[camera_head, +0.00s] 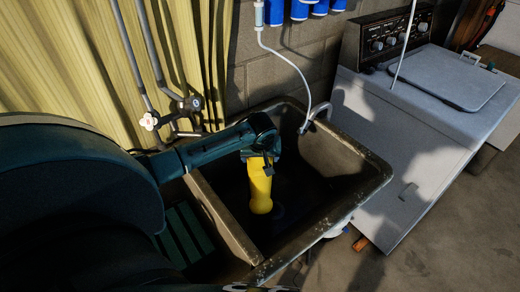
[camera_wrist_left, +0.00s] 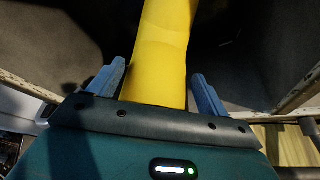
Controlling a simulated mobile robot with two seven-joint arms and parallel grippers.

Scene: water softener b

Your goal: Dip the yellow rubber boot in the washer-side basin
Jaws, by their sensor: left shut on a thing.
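The yellow rubber boot (camera_head: 261,188) hangs inside the dark washer-side basin (camera_head: 372,188), below the rim, with its foot end down. My left gripper (camera_head: 262,164) reaches in over the divider from the left and is shut on the boot's upper part. In the left wrist view the boot (camera_wrist_left: 160,55) runs away from between the two blue-grey fingers (camera_wrist_left: 156,90). The basin floor is in deep shadow, so I cannot tell whether the boot touches the bottom or any water. My right gripper is not in view.
A sink divider (camera_head: 222,218) stands left of the boot, with green slats (camera_head: 185,240) beyond it. A curved spout and white hose (camera_head: 306,95) hang over the back rim. The white washer (camera_head: 415,120) stands at right. Pipes and a yellow curtain (camera_head: 60,60) are behind.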

